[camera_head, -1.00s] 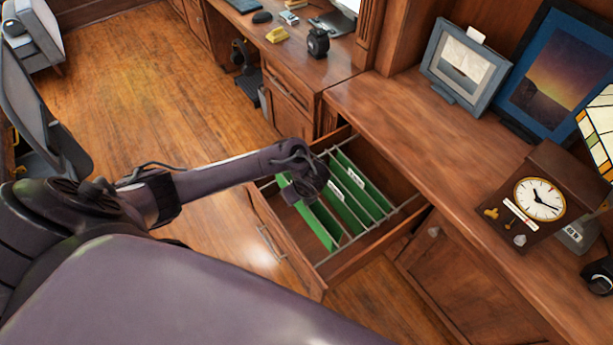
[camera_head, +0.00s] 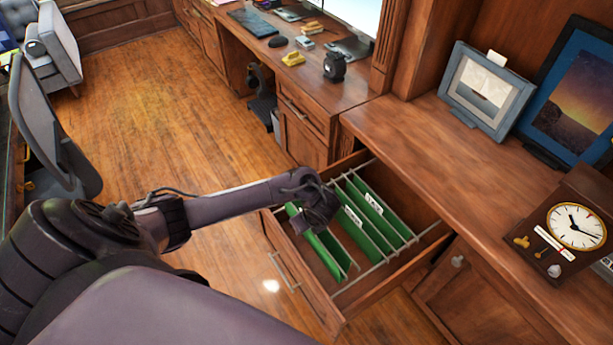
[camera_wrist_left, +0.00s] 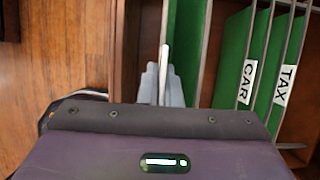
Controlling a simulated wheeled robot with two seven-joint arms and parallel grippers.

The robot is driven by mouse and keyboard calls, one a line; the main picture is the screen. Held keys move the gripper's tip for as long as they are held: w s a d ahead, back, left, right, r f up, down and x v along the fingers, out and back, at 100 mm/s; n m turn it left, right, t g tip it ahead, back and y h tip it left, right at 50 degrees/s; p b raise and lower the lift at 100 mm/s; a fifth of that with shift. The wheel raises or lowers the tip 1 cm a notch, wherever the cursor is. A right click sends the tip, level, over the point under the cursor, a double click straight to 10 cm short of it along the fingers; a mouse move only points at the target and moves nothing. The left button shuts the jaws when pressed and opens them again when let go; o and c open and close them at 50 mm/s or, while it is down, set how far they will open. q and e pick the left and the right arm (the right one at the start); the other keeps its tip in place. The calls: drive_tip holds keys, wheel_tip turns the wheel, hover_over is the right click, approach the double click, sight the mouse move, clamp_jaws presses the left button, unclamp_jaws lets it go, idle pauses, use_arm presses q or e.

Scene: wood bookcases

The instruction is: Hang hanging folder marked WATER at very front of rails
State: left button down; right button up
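The front green hanging folder (camera_head: 322,252) is in the open drawer (camera_head: 362,300), at the front of the row. Its label is not readable. My left gripper (camera_head: 318,212) is over its top edge. In the left wrist view the fingers (camera_wrist_left: 162,88) are close together with a narrow white strip between them, apparently the folder's tab seen edge-on; green folder (camera_wrist_left: 187,40) shows just right of it. Whether its hooks rest on both rails is hidden. Behind it hang a folder marked CAR (camera_wrist_left: 246,82) and one marked TAX (camera_wrist_left: 285,85). My right gripper is out of view.
The drawer's metal rails run along its two sides. A wood counter (camera_head: 440,140) behind holds a clock (camera_head: 572,228) and framed pictures (camera_head: 490,90). A desk with small items stands further back. An office chair (camera_head: 50,130) is at the left; open floor lies between.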

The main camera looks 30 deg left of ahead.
sight(314, 238)
use_arm(q)
wheel_tip(314, 238, down, 13)
drive_tip(key=s+b, duration=0.1)
drive_tip(key=b, duration=1)
drive_tip(key=shift+d, duration=0.2)
drive_tip(key=shift+d+f, duration=0.1)
drive_tip(key=c, duration=1.5)
unclamp_jaws()
drive_tip(key=shift+c, duration=0.2)
drive_tip(key=p+v, duration=0.1)
drive_tip(key=v, duration=0.2)
drive_tip(key=w+p+v, duration=0.1)
drive_tip(key=v, duration=0.2)
drive_tip(key=p+v, duration=0.2)
drive_tip(key=v, duration=0.1)
drive_tip(key=shift+w+a+r, duration=0.3)
drive_tip(key=shift+w+r, duration=0.1)
drive_tip(key=shift+r, duration=0.15)
